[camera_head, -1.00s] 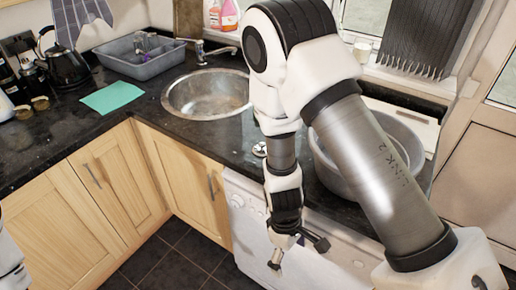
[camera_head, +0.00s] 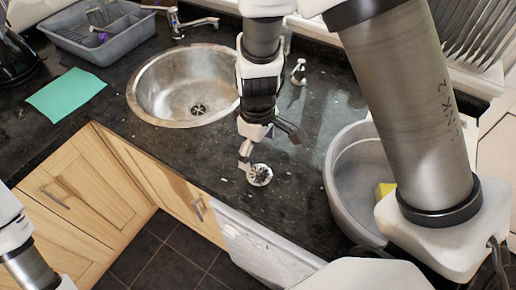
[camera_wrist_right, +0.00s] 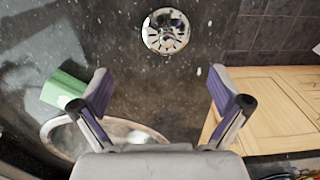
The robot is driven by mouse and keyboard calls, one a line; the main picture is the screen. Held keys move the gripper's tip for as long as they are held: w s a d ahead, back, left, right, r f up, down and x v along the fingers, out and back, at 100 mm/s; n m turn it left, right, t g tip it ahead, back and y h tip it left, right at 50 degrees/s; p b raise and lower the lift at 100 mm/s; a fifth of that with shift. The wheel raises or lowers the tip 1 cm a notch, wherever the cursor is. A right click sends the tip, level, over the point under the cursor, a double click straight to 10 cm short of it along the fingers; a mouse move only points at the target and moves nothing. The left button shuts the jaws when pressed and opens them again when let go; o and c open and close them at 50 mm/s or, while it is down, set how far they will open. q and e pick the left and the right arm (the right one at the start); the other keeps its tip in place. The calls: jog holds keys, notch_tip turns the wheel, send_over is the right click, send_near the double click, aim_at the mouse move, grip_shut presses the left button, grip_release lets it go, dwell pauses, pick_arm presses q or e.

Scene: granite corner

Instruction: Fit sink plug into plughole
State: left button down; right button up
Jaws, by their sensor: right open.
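The sink plug (camera_head: 260,175), a round chrome disc, lies on the dark worktop near its front edge, right of the sink. It also shows in the right wrist view (camera_wrist_right: 166,31), beyond the fingertips. The plughole (camera_head: 198,109) is at the bottom of the round steel sink (camera_head: 150,103) and looks uncovered. My right gripper (camera_head: 270,152) is open and empty, close to the plug; in its wrist view the spread purple-padded fingers (camera_wrist_right: 162,85) have the plug ahead of the gap, not between them. My left gripper is out of view; only its arm shows at lower left.
A large grey basin (camera_head: 340,185) with a yellow item (camera_head: 385,189) stands right of the plug. A small chrome fitting (camera_head: 298,72) and the tap (camera_head: 190,20) are behind. A green cloth (camera_head: 66,95) and grey tray (camera_head: 98,35) lie left. The worktop around the plug is clear.

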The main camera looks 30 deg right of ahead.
aim_at(260, 170)
jog(key=shift+s+a+f, duration=0.25)
jog(key=shift+s+f, duration=0.35)
jog(key=shift+f, duration=0.05)
jog(key=shift+s+a+f, duration=0.25)
jog(key=shift+s+f, duration=0.35)
jog(key=f, duration=0.1)
jog(key=w+f, duration=0.1)
jog(key=f, duration=0.1)
jog(key=d+f, duration=0.1)
jog(key=shift+w+f, duration=0.15)
jog(key=shift+f, duration=0.1)
jog(key=shift+a+r, duration=0.1)
jog(key=shift+s+a+r, duration=0.1)
jog(key=shift+s+r, duration=0.05)
jog(key=shift+s, duration=0.15)
jog(key=c, duration=0.5)
jog(key=shift+s, duration=0.15)
grip_shut()
